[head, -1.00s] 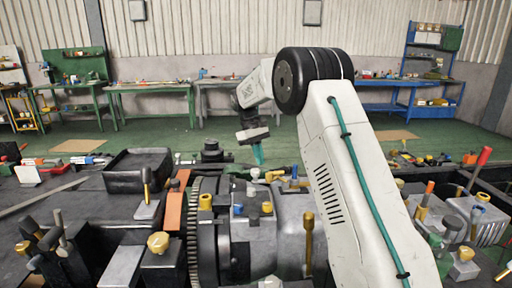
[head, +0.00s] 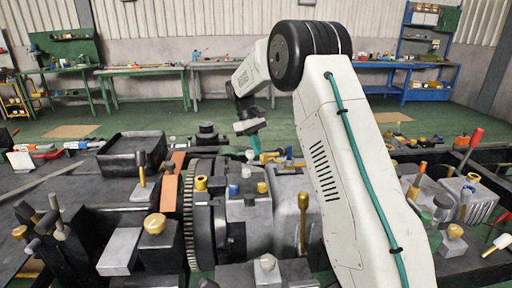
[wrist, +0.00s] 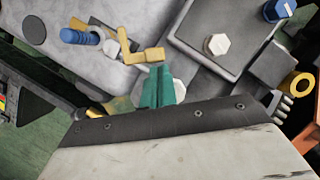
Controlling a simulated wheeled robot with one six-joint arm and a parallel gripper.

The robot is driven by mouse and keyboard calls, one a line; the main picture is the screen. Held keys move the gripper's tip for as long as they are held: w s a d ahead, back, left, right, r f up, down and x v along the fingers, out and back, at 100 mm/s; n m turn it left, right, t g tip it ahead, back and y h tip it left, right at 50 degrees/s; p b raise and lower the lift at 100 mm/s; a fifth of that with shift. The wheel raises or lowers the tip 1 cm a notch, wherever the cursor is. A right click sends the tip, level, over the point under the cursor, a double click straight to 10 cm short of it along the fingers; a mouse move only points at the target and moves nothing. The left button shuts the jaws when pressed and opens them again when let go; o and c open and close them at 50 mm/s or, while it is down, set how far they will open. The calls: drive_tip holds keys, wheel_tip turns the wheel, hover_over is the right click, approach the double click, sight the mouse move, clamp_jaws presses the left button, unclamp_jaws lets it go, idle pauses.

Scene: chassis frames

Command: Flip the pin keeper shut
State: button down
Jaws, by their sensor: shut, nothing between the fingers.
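In the wrist view a yellow L-shaped lever (wrist: 138,50) lies beside a blue ribbed pin (wrist: 80,37) on a grey block. I take this lever to be the pin keeper. My gripper (wrist: 158,86), with teal fingers, is shut and empty; its tips lie just below the lever's right end in the picture. I cannot tell whether they touch it. A pale round knob behind the fingers is partly hidden. In the head view my gripper (head: 256,145) points down over the machine's far side, near the small blue pin (head: 289,152); the keeper is too small there to make out clearly.
A white hex bolt (wrist: 217,44) stands on a dark plate right of the fingers. A yellow ring (wrist: 298,84) and a blue cap (wrist: 278,10) are further right. In the head view a large toothed gear (head: 190,212) and several upright knobs crowd the machine.

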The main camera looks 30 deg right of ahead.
sight(264, 155)
drive_tip(key=shift+s+n, duration=0.25)
drive_tip(key=shift+n, duration=0.35)
drive_tip(key=s+n, duration=0.1)
drive_tip(key=n+t+h, duration=0.1)
drive_tip(key=n, duration=0.1)
drive_tip(key=shift+s, duration=0.4)
drive_tip(key=n, duration=0.1)
drive_tip(key=s+n+h, duration=0.1)
drive_tip(key=n, duration=0.1)
drive_tip(key=s+n+t, duration=0.1)
drive_tip(key=shift+d, duration=0.3)
drive_tip(key=shift+w, duration=0.2)
drive_tip(key=shift+w+d, duration=0.25)
drive_tip(key=shift+w, duration=0.4)
drive_tip(key=v, duration=1)
